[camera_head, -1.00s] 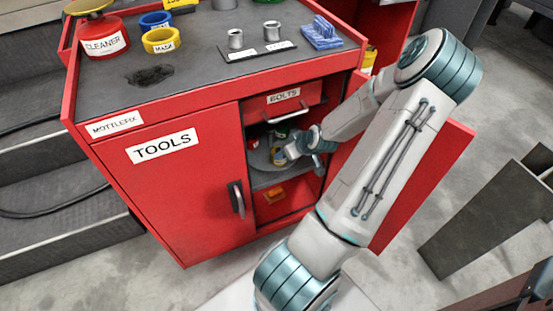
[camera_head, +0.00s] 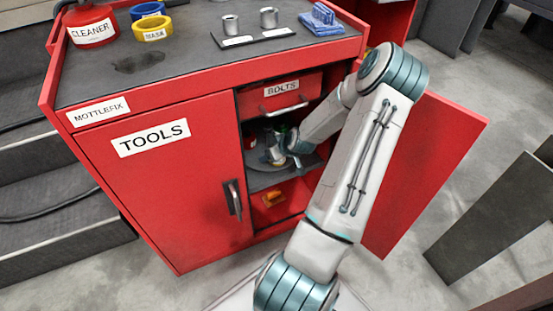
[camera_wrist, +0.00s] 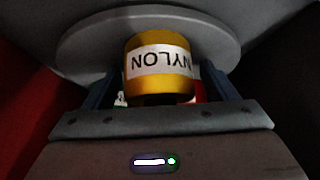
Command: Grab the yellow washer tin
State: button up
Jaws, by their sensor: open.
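A yellow tin (camera_wrist: 160,88) with a white label reading "NYLON", upside down in the picture, shows in the wrist view. It is on a round grey plate (camera_wrist: 85,45) inside the cabinet. My gripper (camera_wrist: 161,82) is open, with one dark finger at each side of the tin; I cannot tell whether either finger touches it. In the head view my gripper (camera_head: 280,158) is inside the open compartment, above the round plate (camera_head: 265,177), and the tin is mostly hidden there.
The red cabinet has a shut TOOLS door (camera_head: 160,190) on the left and an open door (camera_head: 430,170) to the right of my arm. A BOLTS drawer (camera_head: 283,95) is just above the compartment. Red and green items stand behind the tin.

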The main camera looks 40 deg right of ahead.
jog(key=shift+c, duration=0.2)
jog(key=shift+r, duration=0.1)
jog(key=c, duration=1.1)
